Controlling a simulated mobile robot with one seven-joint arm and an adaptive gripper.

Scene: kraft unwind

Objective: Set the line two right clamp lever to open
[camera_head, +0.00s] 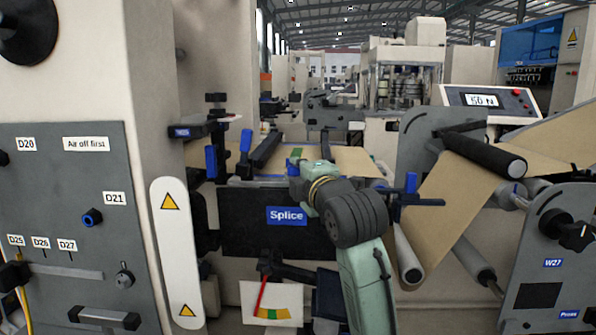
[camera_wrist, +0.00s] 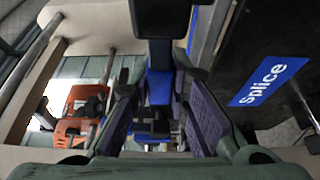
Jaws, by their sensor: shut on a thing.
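In the wrist view, my gripper (camera_wrist: 158,78) has its two purple-padded fingers closed about a blue lever (camera_wrist: 158,90) under a black block. In the head view, my arm's wrist covers most of the gripper, in front of the splice table. More blue levers stand at the left of the table (camera_head: 211,161) (camera_head: 246,141), and another at the right (camera_head: 411,184). No line number is readable on them.
The black Splice panel (camera_head: 248,238) is below the table, close to my arm; its blue sign also shows in the wrist view (camera_wrist: 268,82). Brown web (camera_head: 450,208) and rollers (camera_head: 408,258) are close on the right. A grey panel (camera_head: 75,190) stands left.

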